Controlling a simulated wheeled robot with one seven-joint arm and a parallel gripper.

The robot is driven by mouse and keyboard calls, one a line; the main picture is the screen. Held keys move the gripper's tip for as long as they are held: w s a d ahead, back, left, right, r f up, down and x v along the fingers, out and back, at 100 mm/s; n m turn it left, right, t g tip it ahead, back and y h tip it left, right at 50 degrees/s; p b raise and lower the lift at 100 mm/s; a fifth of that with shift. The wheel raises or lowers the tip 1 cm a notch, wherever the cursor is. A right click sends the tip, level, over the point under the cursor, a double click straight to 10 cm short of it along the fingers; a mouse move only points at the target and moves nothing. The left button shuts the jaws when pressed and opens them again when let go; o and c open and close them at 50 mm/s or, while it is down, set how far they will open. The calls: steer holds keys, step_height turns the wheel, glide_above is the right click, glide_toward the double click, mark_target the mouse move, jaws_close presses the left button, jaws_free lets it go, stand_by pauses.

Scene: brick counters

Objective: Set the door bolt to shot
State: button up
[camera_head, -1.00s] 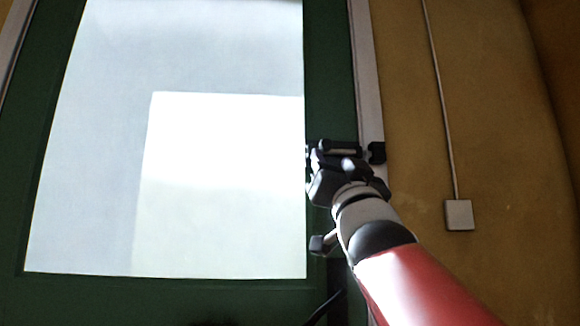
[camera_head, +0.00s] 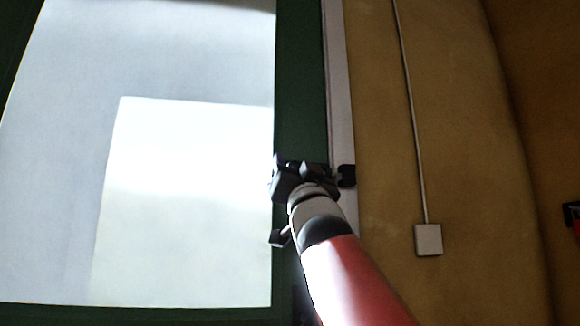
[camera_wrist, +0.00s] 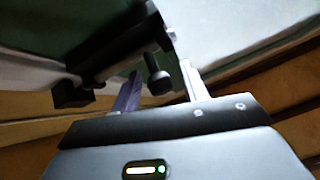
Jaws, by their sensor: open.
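The door bolt (camera_wrist: 110,47) is a dark bar with a knob (camera_wrist: 158,82), mounted on the green door (camera_head: 302,90). In the wrist view the knob lies between the two fingers of my gripper (camera_wrist: 160,86), with space visible beside it. My gripper (camera_head: 303,168) is open at the door's right edge in the head view and hides most of the bolt there. A black keeper block (camera_head: 347,176) sits on the pale door frame just right of my gripper. It also shows in the wrist view (camera_wrist: 72,96).
A dark door handle (camera_head: 280,238) sticks out below my gripper, close to my arm. The door has a large bright glass pane (camera_head: 190,200). On the yellow wall to the right are a grey switch box (camera_head: 428,240) and a thin conduit (camera_head: 412,120).

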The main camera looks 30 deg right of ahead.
jaws_close()
steer(key=shift+s+d+r+p, duration=0.1)
steer(key=shift+d+r+p, duration=0.1)
steer(key=shift+p, duration=0.15)
steer(key=d+p, duration=0.1)
steer(key=s+d+p, duration=0.1)
steer(key=d, duration=0.1)
steer(key=shift+d+f, duration=0.2)
jaws_free()
